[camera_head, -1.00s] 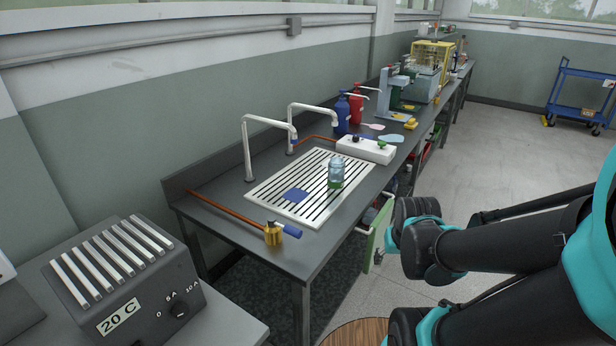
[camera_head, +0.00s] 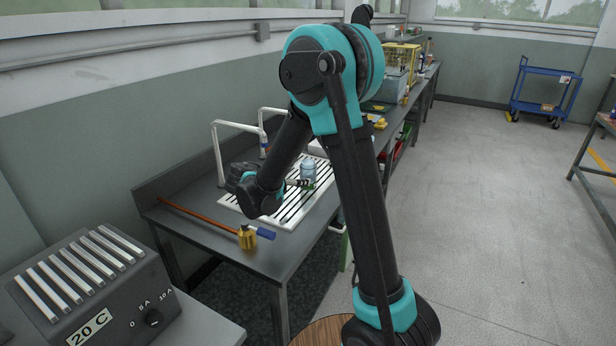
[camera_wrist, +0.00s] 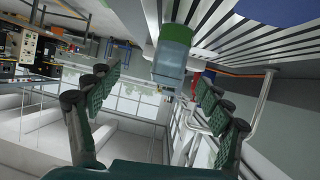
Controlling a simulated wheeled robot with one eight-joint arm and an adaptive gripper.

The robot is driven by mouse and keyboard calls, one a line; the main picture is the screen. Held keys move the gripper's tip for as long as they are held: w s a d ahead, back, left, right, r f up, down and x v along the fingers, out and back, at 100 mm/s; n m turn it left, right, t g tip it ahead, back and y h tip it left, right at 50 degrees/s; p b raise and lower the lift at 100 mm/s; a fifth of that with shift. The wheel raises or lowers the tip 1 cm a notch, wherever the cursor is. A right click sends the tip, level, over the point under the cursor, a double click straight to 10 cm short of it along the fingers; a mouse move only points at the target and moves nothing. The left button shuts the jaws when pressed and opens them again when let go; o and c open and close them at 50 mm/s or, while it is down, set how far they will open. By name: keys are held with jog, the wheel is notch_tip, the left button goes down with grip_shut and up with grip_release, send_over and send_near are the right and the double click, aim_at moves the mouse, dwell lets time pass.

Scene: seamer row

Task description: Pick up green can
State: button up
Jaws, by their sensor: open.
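The green can (camera_head: 308,170) looks like a pale blue, see-through vessel with a green lower part. It stands upright on the white slatted rack (camera_head: 287,216) on the bench. In the wrist view, which is turned over, the can (camera_wrist: 173,52) shows at top centre, its green part against the slats. My gripper (camera_head: 298,183) is beside the can, on its left in the head view. In the wrist view my gripper's fingers (camera_wrist: 160,78) are spread wide and empty; the can lies beyond the tips, between their lines. My gripper partly hides the can's lower part in the head view.
White taps (camera_head: 217,150) rise behind the rack. A dark box marked 20 C (camera_head: 85,285) stands in front left.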

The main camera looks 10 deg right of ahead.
aim_at(304, 175)
jog(key=x, duration=0.3)
jog(key=w+a+x, duration=0.1)
jog(key=x, duration=0.7)
jog(key=shift+w+r, duration=0.15)
jog(key=shift+w, duration=0.3)
jog(key=shift+x, duration=2.7)
jog(key=shift+w+a, duration=0.1)
jog(key=shift+a, duration=0.1)
jog(key=c, duration=1.7)
jog(key=shift+t, duration=0.3)
jog(key=shift+c, duration=0.5)
